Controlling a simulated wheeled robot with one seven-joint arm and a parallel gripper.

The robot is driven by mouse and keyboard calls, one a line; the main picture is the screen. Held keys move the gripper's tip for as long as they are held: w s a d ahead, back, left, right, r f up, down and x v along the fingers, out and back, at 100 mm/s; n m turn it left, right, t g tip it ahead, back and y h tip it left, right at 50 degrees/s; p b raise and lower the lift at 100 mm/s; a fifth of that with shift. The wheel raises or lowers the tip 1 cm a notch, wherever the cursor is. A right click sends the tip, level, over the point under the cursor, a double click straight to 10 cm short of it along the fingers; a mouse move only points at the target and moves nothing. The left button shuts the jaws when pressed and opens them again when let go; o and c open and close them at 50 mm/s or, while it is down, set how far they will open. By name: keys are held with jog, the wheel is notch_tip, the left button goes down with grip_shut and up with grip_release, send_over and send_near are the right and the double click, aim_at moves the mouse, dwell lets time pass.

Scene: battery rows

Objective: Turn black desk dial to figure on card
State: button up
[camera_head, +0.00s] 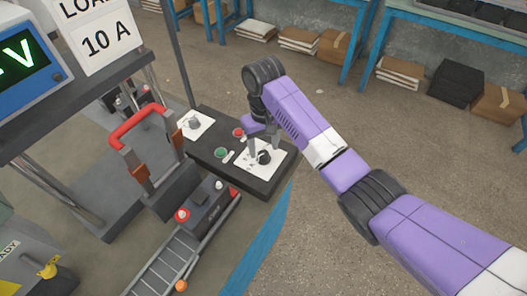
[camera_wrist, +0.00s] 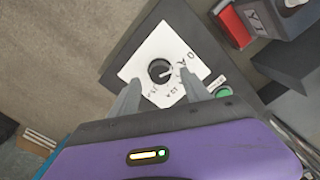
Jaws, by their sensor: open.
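The black dial (camera_head: 264,157) sits on a white marked plate (camera_head: 248,160) on the dark desk panel. In the wrist view the dial (camera_wrist: 160,71) shows a small pale mark, with scale marks around its plate including a 0; most are too small to read. The card (camera_head: 100,35) at upper left reads "LOAD 10 A". My gripper (camera_head: 264,143) points down over the dial. In the wrist view my gripper (camera_wrist: 159,77) is open, one finger on each side of the dial with gaps between; contact is not visible.
A green button (camera_head: 221,152) and a red button (camera_head: 238,132) sit beside the plate. A grey knob (camera_head: 195,122) is on another white plate. A battery (camera_head: 208,203) on rollers and a red-handled frame (camera_head: 140,125) stand left.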

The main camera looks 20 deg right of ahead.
aim_at(264, 154)
jog(key=shift+f, duration=1.65)
grip_shut()
jog(key=shift+r, duration=0.1)
